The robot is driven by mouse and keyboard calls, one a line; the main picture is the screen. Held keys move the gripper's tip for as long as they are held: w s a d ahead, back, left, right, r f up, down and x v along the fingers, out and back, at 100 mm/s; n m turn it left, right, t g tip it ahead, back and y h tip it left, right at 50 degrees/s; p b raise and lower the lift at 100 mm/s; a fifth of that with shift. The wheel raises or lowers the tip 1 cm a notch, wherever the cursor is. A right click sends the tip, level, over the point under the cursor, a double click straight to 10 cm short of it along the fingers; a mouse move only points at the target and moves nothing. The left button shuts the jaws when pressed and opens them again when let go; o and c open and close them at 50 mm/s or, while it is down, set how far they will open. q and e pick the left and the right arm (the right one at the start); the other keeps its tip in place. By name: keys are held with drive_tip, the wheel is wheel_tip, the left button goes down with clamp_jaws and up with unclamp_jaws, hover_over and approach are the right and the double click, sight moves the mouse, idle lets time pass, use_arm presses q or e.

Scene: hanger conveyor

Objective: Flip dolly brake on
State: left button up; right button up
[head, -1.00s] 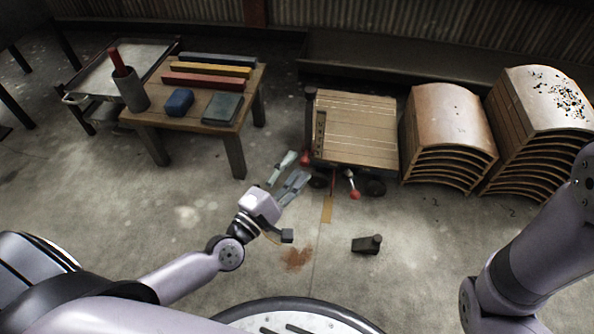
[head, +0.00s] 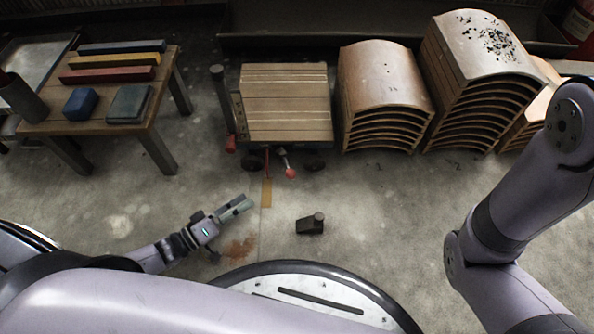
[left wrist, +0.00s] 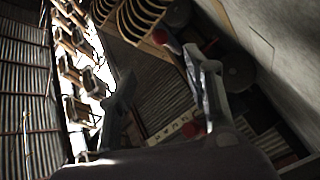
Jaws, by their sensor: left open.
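The dolly (head: 287,112) with a planked wooden deck stands on dark wheels at top centre of the head view. A short light lever with a red ball knob (head: 291,172) hangs at its front edge, tilted down and outward. A second red knob (head: 230,144) is at its left front corner; I cannot tell its function. My left gripper (head: 236,207) is open and empty, below and left of the lever, apart from the dolly. In the left wrist view its open fingers (left wrist: 163,98) show with red knobs beyond. My right arm shows, its gripper does not.
A dark wedge-like block (head: 311,224) lies on the floor ahead. Stacks of curved wooden boards (head: 385,85) stand right of the dolly. A wooden table (head: 140,135) with coloured bars and blocks is at left. Floor between table and dolly is clear.

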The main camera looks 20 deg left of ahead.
sight(291, 173)
use_arm(q)
drive_tip(key=b+x, duration=0.7)
drive_tip(key=x, duration=0.9)
drive_tip(key=shift+c, duration=0.5)
drive_tip(key=c, duration=0.5)
drive_tip(key=shift+d+r, duration=0.1)
drive_tip(key=shift+r, duration=0.05)
clamp_jaws()
drive_tip(key=shift+r, duration=0.1)
